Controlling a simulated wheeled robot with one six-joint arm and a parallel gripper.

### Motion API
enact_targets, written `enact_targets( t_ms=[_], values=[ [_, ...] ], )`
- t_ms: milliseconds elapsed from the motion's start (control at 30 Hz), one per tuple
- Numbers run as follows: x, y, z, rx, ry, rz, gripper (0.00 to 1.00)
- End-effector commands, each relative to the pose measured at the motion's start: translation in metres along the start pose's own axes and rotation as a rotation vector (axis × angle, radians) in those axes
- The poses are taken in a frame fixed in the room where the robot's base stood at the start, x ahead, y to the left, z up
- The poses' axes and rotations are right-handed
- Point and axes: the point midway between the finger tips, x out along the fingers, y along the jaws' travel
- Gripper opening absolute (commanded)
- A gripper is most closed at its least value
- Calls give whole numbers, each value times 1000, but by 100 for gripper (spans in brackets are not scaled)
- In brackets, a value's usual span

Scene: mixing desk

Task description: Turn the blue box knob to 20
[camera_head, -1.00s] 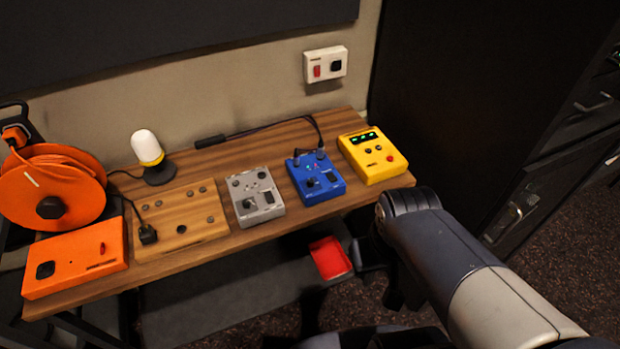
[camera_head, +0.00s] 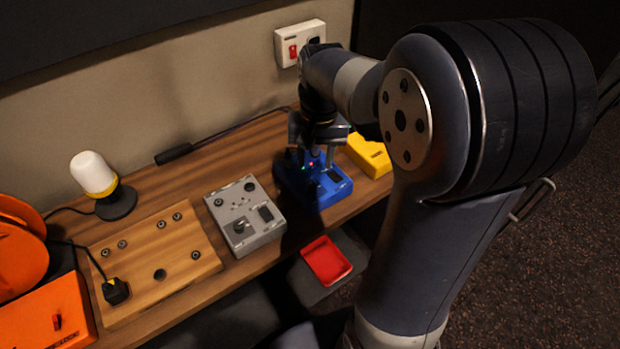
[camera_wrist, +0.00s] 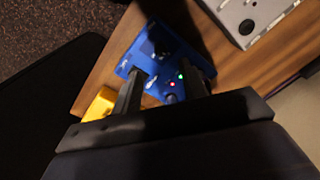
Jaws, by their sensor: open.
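The blue box (camera_head: 334,191) sits on the desk with a red and a green light lit on its top. It also shows in the wrist view (camera_wrist: 182,54). My gripper (camera_head: 317,158) is pointed down over the box, its two fingers apart. In the wrist view my gripper (camera_wrist: 166,76) has one finger on each side of the lit part of the box, with nothing visibly held. A dark round part, perhaps the knob (camera_wrist: 158,42), lies in shadow beyond the fingertips. Its setting and scale cannot be read, and I cannot tell whether the fingers touch the box.
A grey box (camera_head: 257,230) stands left of the blue one, and a yellow box (camera_head: 369,156) close on its right. A wooden panel (camera_head: 180,275), a lamp (camera_head: 95,175) and an orange box (camera_head: 50,320) are further left. A red tray (camera_head: 326,262) lies below the desk edge.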

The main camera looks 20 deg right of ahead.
Motion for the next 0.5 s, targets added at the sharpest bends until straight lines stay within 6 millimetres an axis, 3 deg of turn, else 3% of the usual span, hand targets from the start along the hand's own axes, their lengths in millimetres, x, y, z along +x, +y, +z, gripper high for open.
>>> enact_targets(
  t_ms=[233,500],
  values=[
    [49,0,1,-2,-5,1,41],
    [76,0,1,-2,-1,1,41]
  ],
)
